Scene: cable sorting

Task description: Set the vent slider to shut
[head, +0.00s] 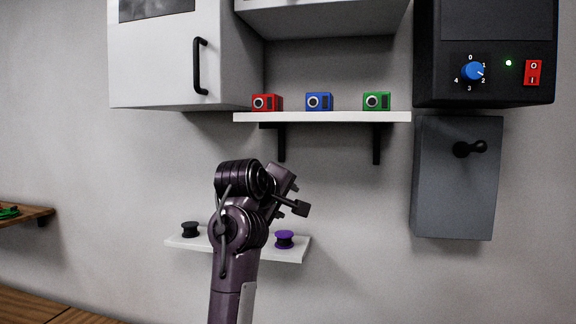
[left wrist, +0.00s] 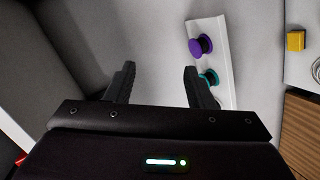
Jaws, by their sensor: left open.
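I cannot make out a vent slider in either view. My left gripper (left wrist: 160,78) is open and empty, its two dark fingers spread apart in the left wrist view. In the head view my left arm rises in front of the small lower shelf (head: 290,255), with part of the gripper (head: 300,208) above the purple spool (head: 285,239); the arm hides the middle of that shelf. The purple spool (left wrist: 200,45) and a teal spool (left wrist: 209,77) show beyond the right finger in the left wrist view. My right gripper is not in view.
A grey wall box (head: 450,195) with a black lever (head: 470,148) hangs under a black unit (head: 432,60) with a blue dial (head: 473,71) and red switch (head: 533,73). Red (head: 267,103), blue (head: 319,102) and green (head: 376,101) blocks sit on the upper shelf (head: 330,117), near a cabinet (head: 155,65).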

